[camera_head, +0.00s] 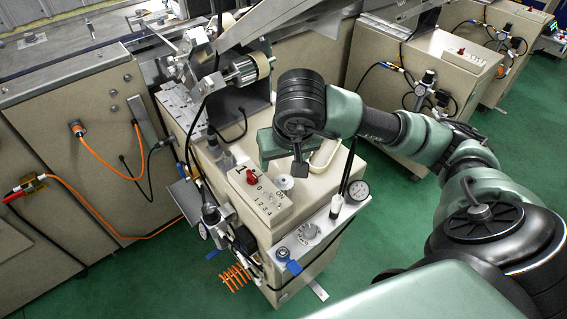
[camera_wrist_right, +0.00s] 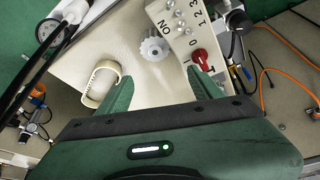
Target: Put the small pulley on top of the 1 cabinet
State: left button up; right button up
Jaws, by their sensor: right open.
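The small pulley is a pale grey, toothed round piece (camera_head: 284,182) standing on the beige top of the 1 cabinet (camera_head: 310,190), beside the switch panel. It also shows in the right wrist view (camera_wrist_right: 154,47), with its toothed rim and hub visible. My right gripper (camera_wrist_right: 157,78) is open and empty. Its two green fingers are apart, and the pulley shows just beyond the gap between them, clear of both. In the head view my right gripper (camera_head: 284,158) is over the cabinet top, partly hidden by its own wrist. My left gripper is not in view.
A red switch (camera_head: 252,177) and numbered panel lie left of the pulley. Machinery (camera_head: 243,72) stands behind.

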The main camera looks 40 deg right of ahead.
jog(key=d+p+v, duration=0.1)
jog(key=v, duration=0.7)
jog(key=shift+a+r, duration=0.3)
jog(key=shift+a, duration=0.05)
jog(key=shift+s, duration=0.1)
